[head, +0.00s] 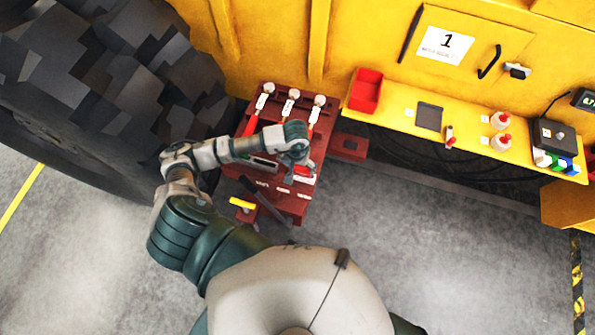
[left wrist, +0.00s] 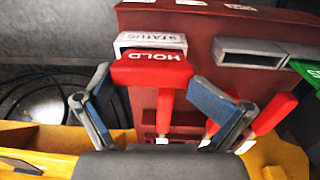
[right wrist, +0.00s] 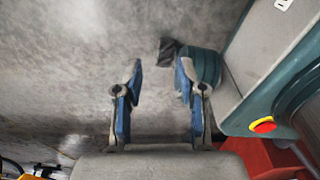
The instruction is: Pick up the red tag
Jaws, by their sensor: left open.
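The red tag (left wrist: 152,70) with the word HOLD sits in a slot under a STATUS label (left wrist: 150,40) on a dark red casting. It also shows in the head view (head: 304,172), small and partly beside my left gripper (head: 291,172). In the left wrist view my left gripper (left wrist: 150,100) is open, one finger on each side of the tag. I cannot tell whether either finger touches it. My right gripper (right wrist: 160,64) is open and empty over the grey floor in the right wrist view; it is not visible in the head view.
Red levers (head: 264,100) stand on the casting. Another slot (left wrist: 262,52) and a green tag (left wrist: 306,70) are right of the red tag. A yellow shelf (head: 400,115) holds a red bin (head: 366,90) and bottles. A huge tyre (head: 110,80) is at left.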

